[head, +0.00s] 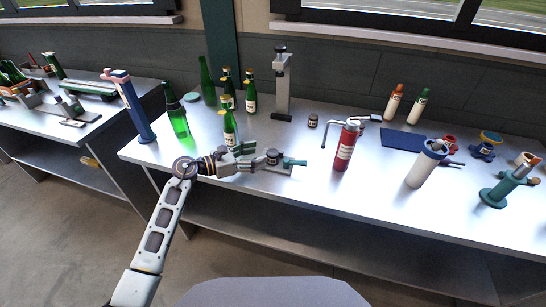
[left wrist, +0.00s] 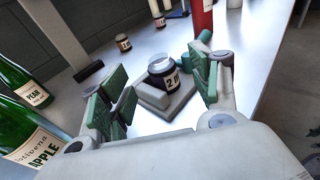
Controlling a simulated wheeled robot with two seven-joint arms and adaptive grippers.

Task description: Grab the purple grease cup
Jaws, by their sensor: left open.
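A small dark, purplish cup (left wrist: 163,76) with a pale label and grey top sits on a grey block fixture (left wrist: 172,104) in the left wrist view. It looks like the purple grease cup, though its colour is hard to tell. In the head view the cup (head: 272,157) is at the front of the bench, just right of my left gripper (head: 246,157). My left gripper (left wrist: 163,92) is open and empty, its green-padded fingers to either side of the cup's line, with the cup a little ahead. A second small dark jar (head: 313,121) stands farther back. My right gripper is out of view.
Green bottles (head: 229,126) stand close behind my left gripper. A red cylinder (head: 346,146) and a white cylinder (head: 424,168) stand to the right on the metal bench (head: 320,208). A grey press stand (head: 282,85) is at the back. Bench space around the red cylinder is mostly clear.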

